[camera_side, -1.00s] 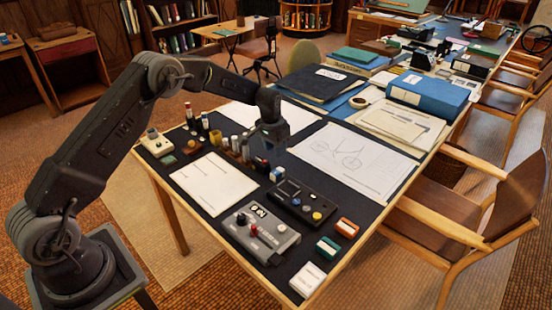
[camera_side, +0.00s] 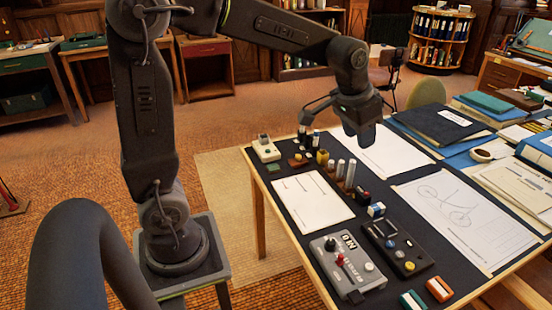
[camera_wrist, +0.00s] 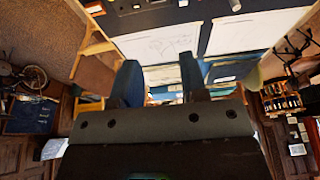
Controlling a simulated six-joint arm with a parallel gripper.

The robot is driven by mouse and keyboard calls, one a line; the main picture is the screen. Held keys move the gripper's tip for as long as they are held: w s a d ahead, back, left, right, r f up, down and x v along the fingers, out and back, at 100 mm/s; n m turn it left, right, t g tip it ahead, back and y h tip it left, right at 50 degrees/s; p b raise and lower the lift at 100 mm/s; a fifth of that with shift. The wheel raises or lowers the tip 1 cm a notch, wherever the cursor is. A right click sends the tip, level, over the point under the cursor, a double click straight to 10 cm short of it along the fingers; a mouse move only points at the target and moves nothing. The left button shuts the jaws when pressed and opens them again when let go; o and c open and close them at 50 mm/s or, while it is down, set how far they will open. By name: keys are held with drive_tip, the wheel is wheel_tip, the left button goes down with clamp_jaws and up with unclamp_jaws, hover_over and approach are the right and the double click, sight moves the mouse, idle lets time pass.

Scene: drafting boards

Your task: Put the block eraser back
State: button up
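Several small block erasers lie on the dark-topped drafting table; I cannot tell which one is meant. A blue-and-white block (camera_side: 376,210) sits behind the black control box. A green-and-white block (camera_side: 413,300) and an orange-and-white block (camera_side: 439,290) lie at the near edge of the side view. My gripper (camera_side: 360,138) hangs above the table, over the far side of the row of small upright items. In the wrist view my gripper (camera_wrist: 160,80) has its two fingers wide apart with nothing between them.
A grey box with knobs (camera_side: 347,265) and a black control box (camera_side: 396,248) stand near the front. Upright cylinders (camera_side: 346,172) stand close below my gripper. White sheets (camera_side: 312,201) lie flat. Folders (camera_side: 440,125) are stacked at the back right.

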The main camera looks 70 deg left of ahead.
drive_tip(key=s+d+t, duration=0.2)
drive_tip(key=s+d, duration=0.1)
drive_tip(key=s, duration=1.7)
drive_tip(key=shift+r, duration=0.15)
